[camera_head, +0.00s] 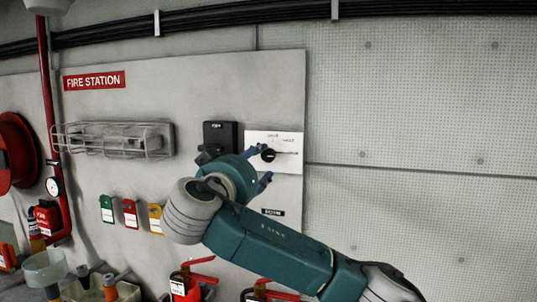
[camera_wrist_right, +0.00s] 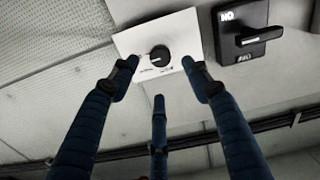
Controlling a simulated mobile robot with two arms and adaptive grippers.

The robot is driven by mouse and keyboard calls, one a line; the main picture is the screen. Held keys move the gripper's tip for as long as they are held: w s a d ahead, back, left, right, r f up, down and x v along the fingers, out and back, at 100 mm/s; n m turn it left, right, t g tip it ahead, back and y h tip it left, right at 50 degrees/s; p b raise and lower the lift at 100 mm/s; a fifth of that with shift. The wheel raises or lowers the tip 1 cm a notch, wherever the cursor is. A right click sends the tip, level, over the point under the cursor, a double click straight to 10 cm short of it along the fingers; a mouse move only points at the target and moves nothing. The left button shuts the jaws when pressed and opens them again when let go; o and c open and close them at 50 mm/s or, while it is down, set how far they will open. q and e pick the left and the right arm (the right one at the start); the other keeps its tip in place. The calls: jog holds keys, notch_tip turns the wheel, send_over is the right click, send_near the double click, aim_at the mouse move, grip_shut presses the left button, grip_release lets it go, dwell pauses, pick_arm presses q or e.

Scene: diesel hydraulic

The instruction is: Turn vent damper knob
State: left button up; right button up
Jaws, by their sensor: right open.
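The vent damper knob (camera_head: 268,155) is a round black knob with a thin pointer line, on a white plate (camera_head: 288,140) on the grey panel. In the right wrist view the knob (camera_wrist_right: 159,56) and its plate (camera_wrist_right: 125,40) show beyond my fingertips. My right gripper (camera_head: 264,166) is open in front of the plate. In the wrist view its blue fingers (camera_wrist_right: 160,75) are spread with nothing between them, and the knob lies between the two upper tips in the picture. Whether any finger touches it I cannot tell. My left gripper is not in view.
A black switch box (camera_head: 220,135) sits just left of the plate, close to my right gripper. A wire rack (camera_head: 115,139), coloured tags (camera_head: 130,213) and a red hose reel (camera_head: 15,150) are further left. Red-handled extinguishers (camera_head: 190,280) stand below. The wall to the right is clear.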

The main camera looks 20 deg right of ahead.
aim_at(268, 155)
jog(key=p+x, duration=0.5)
jog(key=x, duration=0.4)
jog(key=shift+s+r, duration=0.1)
jog(key=shift+w+d+p, duration=0.3)
jog(key=shift+w+p, duration=0.05)
jog(key=shift+w, duration=0.2)
jog(key=shift+f, duration=0.2)
jog(key=c, duration=1.2)
